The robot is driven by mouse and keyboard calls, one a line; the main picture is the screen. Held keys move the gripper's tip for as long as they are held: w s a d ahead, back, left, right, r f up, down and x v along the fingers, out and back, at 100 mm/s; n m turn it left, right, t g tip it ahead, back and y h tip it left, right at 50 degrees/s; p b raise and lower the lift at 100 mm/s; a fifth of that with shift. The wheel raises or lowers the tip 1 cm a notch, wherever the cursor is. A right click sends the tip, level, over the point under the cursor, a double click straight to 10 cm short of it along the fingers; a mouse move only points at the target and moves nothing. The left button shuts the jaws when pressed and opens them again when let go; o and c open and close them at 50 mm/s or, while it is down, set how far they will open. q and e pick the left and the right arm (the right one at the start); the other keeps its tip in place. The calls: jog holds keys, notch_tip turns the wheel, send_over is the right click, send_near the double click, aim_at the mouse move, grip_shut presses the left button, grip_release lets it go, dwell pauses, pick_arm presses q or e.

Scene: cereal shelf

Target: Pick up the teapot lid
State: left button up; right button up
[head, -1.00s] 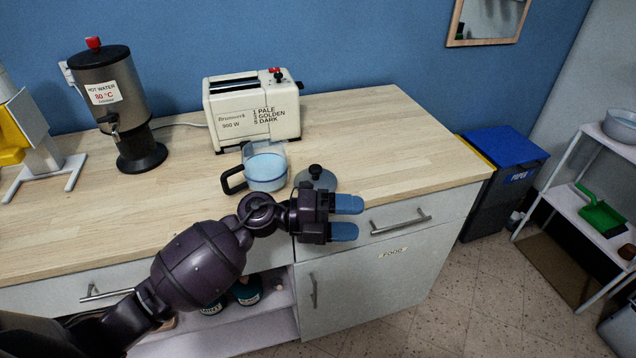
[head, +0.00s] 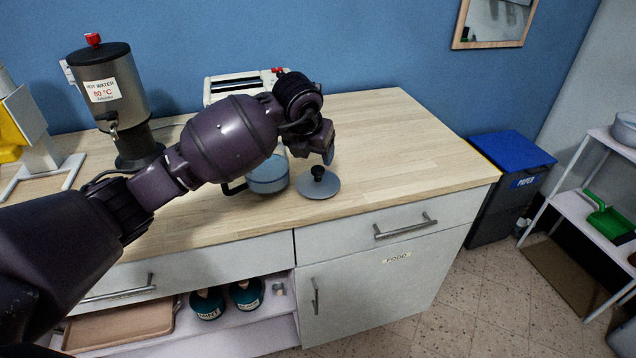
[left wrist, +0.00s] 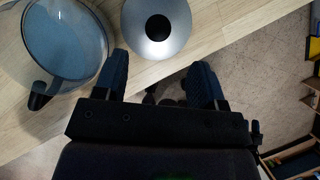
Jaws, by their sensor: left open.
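The teapot lid (head: 318,188) is a grey disc with a black knob. It lies flat on the wooden counter near its front edge. A blue pot (head: 268,178) with a dark handle stands just left of it, partly hidden by my arm. My left gripper (head: 328,152) is above and just behind the lid, pointing down. In the left wrist view its blue fingers (left wrist: 160,78) are open and empty. The lid (left wrist: 178,38) shows there just beyond the fingertips, with the pot (left wrist: 65,40) to the left. My right gripper is not in view.
A toaster (head: 228,86) stands behind my arm, mostly hidden. A hot water dispenser (head: 105,95) stands at the back left. The counter (head: 410,150) right of the lid is clear. A blue-lidded bin (head: 510,150) stands beyond its right end.

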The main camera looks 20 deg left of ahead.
aim_at(318, 168)
pick_arm(q)
jog(key=x, duration=0.3)
jog(key=b+x, duration=0.1)
jog(key=x, duration=0.3)
jog(key=shift+w+a+f, duration=0.1)
jog(key=shift+w+f, duration=0.35)
jog(key=shift+f, duration=0.15)
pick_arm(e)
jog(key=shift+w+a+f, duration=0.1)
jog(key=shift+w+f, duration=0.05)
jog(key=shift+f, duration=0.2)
pick_arm(q)
jog(key=shift+c, duration=0.4)
jog(key=c, duration=0.9)
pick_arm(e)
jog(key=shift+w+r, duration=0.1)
pick_arm(q)
jog(key=shift+r, duration=0.1)
